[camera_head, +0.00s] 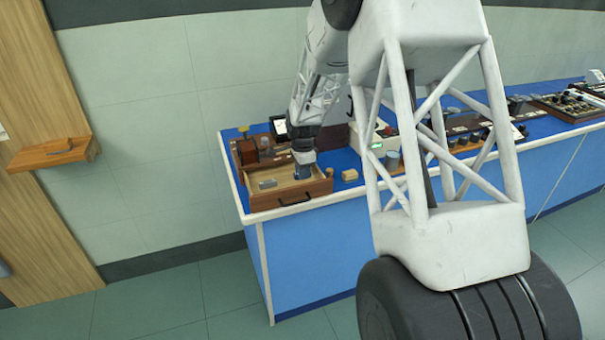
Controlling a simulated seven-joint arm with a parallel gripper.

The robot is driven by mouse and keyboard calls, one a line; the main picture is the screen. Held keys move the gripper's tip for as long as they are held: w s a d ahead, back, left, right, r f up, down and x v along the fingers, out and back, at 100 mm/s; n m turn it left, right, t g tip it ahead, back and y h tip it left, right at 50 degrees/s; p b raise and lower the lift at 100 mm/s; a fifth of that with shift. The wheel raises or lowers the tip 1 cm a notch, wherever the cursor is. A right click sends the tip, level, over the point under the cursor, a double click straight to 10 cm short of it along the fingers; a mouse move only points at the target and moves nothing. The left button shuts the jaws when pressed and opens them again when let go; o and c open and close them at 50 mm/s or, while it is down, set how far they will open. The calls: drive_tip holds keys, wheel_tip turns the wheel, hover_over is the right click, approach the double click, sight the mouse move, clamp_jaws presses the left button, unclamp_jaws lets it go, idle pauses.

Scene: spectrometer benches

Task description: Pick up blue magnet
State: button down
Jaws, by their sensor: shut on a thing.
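My gripper (303,173) points down into the right part of an open wooden drawer (290,199) at the left end of the blue bench. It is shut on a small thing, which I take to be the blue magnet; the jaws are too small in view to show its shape. A bluish band shows at the gripper's end, and I cannot tell whether it is the magnet or part of the gripper. A small grey block (267,184) lies in the left part of the drawer, apart from the gripper.
A tan block (350,175) sits on the blue bench (320,239) right of the drawer. A grey cylinder (392,160) stands further right. Wooden boxes and a dark-framed panel (279,127) stand behind the drawer. My white arm link hides part of the bench. A wooden shelf (50,154) is at left.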

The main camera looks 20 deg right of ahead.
drive_tip(key=shift+r, duration=0.4)
wheel_tip(320, 180, up, 2)
drive_tip(key=shift+r, duration=0.1)
drive_tip(key=s+a+r, duration=0.1)
drive_tip(key=s+a, duration=0.1)
drive_tip(key=s, duration=1.3)
drive_tip(key=shift+s+a+r, duration=0.2)
drive_tip(key=shift+s+a, duration=0.15)
drive_tip(key=shift+w, duration=0.1)
